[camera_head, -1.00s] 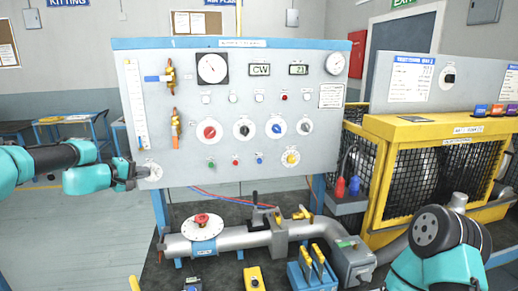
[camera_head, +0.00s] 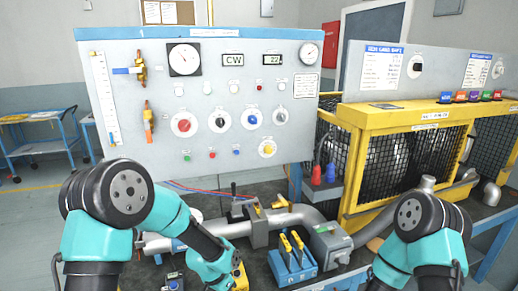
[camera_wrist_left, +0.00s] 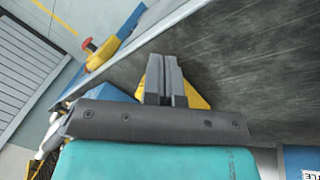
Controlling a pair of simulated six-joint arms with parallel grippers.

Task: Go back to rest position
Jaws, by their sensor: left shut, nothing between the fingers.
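My left gripper (camera_wrist_left: 165,82) shows in the left wrist view with its two grey fingers together and nothing between them. A yellow object (camera_wrist_left: 195,98) is partly hidden behind the fingers; I cannot tell whether they touch it. In the head view my left arm (camera_head: 165,215) bends down over the lower left of the bench, and its fingertips cannot be made out. My right arm (camera_head: 425,235) is folded at the lower right. The right gripper is out of the picture.
The grey control panel (camera_head: 130,170) stands behind my left arm. Grey pipework (camera_head: 240,228) and a blue block with yellow levers (camera_head: 293,268) lie between my arms. A yellow mesh cage (camera_head: 350,115) stands at the right. The wrist view shows a red button (camera_wrist_left: 90,46).

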